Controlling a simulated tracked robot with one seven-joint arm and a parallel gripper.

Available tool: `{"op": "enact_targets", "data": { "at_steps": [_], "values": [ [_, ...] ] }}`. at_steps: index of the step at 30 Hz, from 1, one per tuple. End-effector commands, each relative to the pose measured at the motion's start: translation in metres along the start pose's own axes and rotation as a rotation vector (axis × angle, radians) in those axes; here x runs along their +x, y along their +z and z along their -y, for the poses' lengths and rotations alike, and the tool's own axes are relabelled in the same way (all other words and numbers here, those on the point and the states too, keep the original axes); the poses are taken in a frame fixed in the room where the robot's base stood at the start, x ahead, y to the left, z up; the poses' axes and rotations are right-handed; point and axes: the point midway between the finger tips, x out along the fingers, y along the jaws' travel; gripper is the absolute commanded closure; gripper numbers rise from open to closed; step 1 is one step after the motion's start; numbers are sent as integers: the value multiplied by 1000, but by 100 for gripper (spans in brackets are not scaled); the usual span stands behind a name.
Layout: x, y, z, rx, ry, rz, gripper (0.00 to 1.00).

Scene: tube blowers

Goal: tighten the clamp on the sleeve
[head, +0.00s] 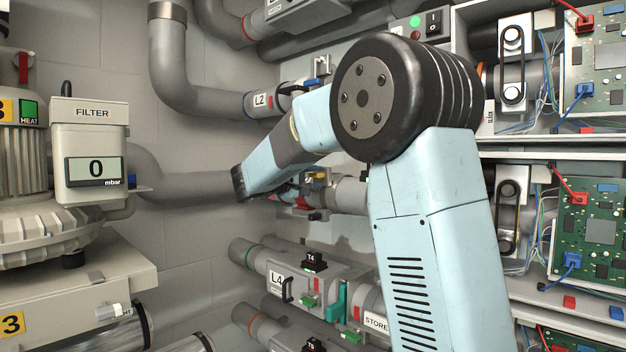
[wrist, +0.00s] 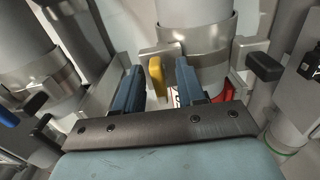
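In the wrist view a grey sleeve (wrist: 195,12) stands at top centre, with a metal band clamp (wrist: 205,45) around it. A yellow clamp lever (wrist: 157,78) sticks out at the clamp's left side. My gripper (wrist: 158,67) is open, its two blue fingers on either side of the lever. A gap shows between the lever and each finger. In the head view the yellow lever (head: 318,177) shows small beside the grey pipe, right of my forearm. My forearm hides most of the gripper there.
A black-tipped handle (wrist: 265,66) sticks out right of the clamp. Another pipe with a metal band (wrist: 45,85) stands at left. In the head view, the L4 unit (head: 300,285) lies below and the L2 pipe (head: 262,101) above.

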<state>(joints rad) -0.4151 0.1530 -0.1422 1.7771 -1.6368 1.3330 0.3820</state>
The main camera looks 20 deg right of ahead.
Motion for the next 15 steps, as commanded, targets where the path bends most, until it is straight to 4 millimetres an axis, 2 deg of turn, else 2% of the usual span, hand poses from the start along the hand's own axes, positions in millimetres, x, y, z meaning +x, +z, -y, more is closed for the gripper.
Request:
{"op": "enact_targets", "data": {
  "at_steps": [4, 8, 15],
  "values": [
    [-4, 0, 0, 1, 0, -2, 61],
    [-19, 0, -1, 1, 0, -2, 61],
    [-65, -1, 0, 0, 0, -4, 61]
  ]
}}
